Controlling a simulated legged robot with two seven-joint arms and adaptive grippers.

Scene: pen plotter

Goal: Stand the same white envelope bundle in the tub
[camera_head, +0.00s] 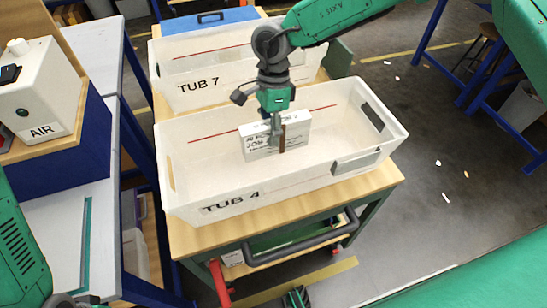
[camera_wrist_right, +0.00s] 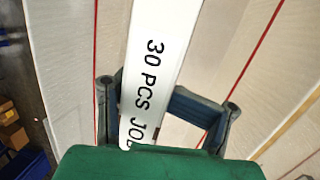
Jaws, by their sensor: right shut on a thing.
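The white envelope bundle (camera_head: 298,132) is a white block with black print and a brown strip at its front. My right gripper (camera_head: 276,135) reaches down from above and is shut on it. The bundle is upright within the walls of the white tub marked TUB 4 (camera_head: 290,185); I cannot tell if its lower edge touches the tub floor. In the right wrist view the bundle (camera_wrist_right: 158,50) shows a narrow face printed "30 PCS JOB", between the fingers of my right gripper (camera_wrist_right: 165,112).
A second white tub, TUB 7 (camera_head: 185,68), stands behind TUB 4, with a blue lidded box (camera_head: 208,20) beyond it. Both tubs are on a wooden-topped cart (camera_head: 375,188) with a dark handle (camera_head: 300,248). A white AIR unit (camera_head: 38,95) stands at the left. TUB 4 is otherwise empty.

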